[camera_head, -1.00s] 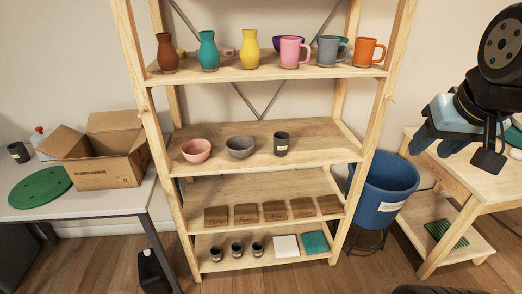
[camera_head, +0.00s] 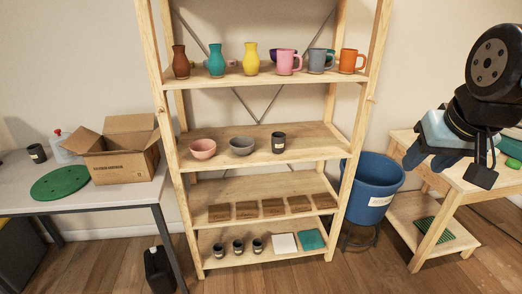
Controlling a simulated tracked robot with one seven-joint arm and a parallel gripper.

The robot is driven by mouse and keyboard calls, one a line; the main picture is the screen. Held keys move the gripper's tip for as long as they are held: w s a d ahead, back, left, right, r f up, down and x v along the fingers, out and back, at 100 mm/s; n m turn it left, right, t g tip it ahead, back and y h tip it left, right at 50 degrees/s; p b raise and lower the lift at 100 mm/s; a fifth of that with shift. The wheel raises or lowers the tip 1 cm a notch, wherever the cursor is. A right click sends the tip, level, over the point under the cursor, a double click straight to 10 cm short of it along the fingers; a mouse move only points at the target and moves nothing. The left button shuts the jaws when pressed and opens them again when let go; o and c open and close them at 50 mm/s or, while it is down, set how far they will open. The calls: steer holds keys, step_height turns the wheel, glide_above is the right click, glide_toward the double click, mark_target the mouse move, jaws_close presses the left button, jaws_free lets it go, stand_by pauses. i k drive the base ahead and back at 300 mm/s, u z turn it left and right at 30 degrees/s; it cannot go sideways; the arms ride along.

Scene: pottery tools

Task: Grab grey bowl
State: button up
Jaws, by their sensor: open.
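The grey bowl (camera_head: 242,146) sits upright on the second shelf from the top of a wooden shelf unit (camera_head: 262,158). A pink bowl (camera_head: 203,149) stands to its left and a dark grey cup (camera_head: 278,142) to its right. My gripper (camera_head: 412,160) is at the right side of the view, in front of and to the right of the shelf unit.
The top shelf holds vases and mugs, including a pink mug (camera_head: 288,62). Lower shelves hold wooden blocks, small cups and tiles. A blue bin (camera_head: 374,188) and a wooden table (camera_head: 470,190) stand right; a grey table with a cardboard box (camera_head: 120,160) stands left. Open floor lies in front.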

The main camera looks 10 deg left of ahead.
mark_target(243, 146)
steer(key=u, duration=0.2)
steer(key=i, duration=1.25)
steer(key=z, duration=0.15)
